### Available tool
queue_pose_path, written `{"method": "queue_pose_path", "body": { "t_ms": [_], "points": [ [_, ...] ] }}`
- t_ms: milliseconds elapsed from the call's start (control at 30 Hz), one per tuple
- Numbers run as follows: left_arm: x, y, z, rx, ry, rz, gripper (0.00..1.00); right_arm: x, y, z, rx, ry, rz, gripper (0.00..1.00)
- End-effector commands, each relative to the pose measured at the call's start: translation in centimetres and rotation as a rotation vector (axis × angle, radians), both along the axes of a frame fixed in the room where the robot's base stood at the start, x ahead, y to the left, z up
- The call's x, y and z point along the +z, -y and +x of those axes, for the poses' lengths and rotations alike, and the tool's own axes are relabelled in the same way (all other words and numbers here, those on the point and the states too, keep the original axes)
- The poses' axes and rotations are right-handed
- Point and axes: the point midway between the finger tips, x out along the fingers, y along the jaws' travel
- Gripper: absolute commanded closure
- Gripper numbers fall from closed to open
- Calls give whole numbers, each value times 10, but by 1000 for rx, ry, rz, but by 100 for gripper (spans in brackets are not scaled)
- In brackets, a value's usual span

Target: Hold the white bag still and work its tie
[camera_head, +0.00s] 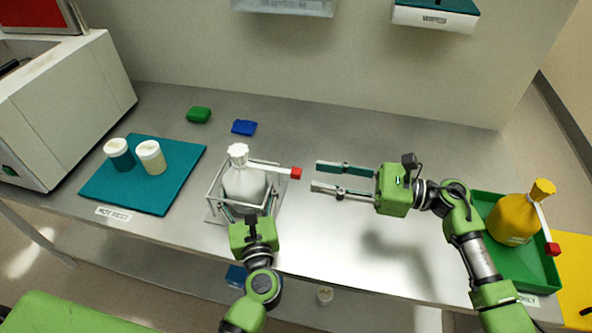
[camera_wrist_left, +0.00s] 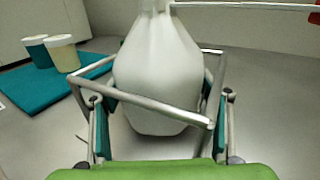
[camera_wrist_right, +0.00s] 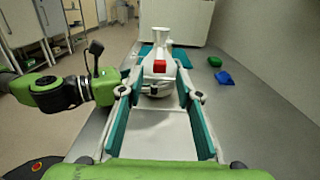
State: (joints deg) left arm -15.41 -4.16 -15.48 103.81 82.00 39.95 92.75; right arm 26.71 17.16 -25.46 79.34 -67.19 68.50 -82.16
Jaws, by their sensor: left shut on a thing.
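The white bag (camera_head: 243,187) stands upright in a metal wire frame (camera_head: 213,193), its neck gathered at the top. Its tie (camera_head: 270,168) is a pale strip reaching right from the neck to a red end (camera_head: 296,173). My left gripper (camera_head: 246,207) is at the near side of the frame, shut on the bag; in the left wrist view the bag (camera_wrist_left: 160,75) sits between its fingers, their tips partly hidden. My right gripper (camera_head: 316,177) is open and empty, its fingertips just right of the red end. In the right wrist view the red end (camera_wrist_right: 160,66) lies between the fingers.
A teal mat (camera_head: 130,195) with two lidded jars lies left. Green (camera_head: 199,115) and blue (camera_head: 244,128) blocks lie behind. A green tray (camera_head: 540,273) with a yellow bag (camera_head: 512,222) is right. A wipes box (camera_head: 435,15) hangs on the wall. The table's middle is clear.

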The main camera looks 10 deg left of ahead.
Motion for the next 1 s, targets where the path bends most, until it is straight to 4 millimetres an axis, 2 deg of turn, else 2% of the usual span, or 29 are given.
{"method": "queue_pose_path", "body": {
  "t_ms": [100, 300, 500, 767, 800, 900, 1000],
  "points": [
    [0, 0, 0, 0, 0, -1, 62, 1, -26, 0, 2, 1, 4, 68],
    [0, 0, 0, 0, 0, -1, 62, 1, -55, 1, 0, -2, 2, 68],
    [0, 0, 0, 0, 0, -1, 62, 0, -67, 1, 0, -2, 1, 68],
    [0, 0, 0, 1, 0, -1, 62, 0, -68, 1, -1, -1, 0, 68],
    [0, 0, 0, 1, 0, -1, 62, 0, -68, 1, -1, -1, 0, 78],
    [0, 0, 0, 0, 0, -1, 62, 0, -67, 2, -1, -1, 0, 100],
    [0, 0, 0, 0, 0, -1, 62, 0, -67, 2, -1, -1, 0, 100]
  ]
}}
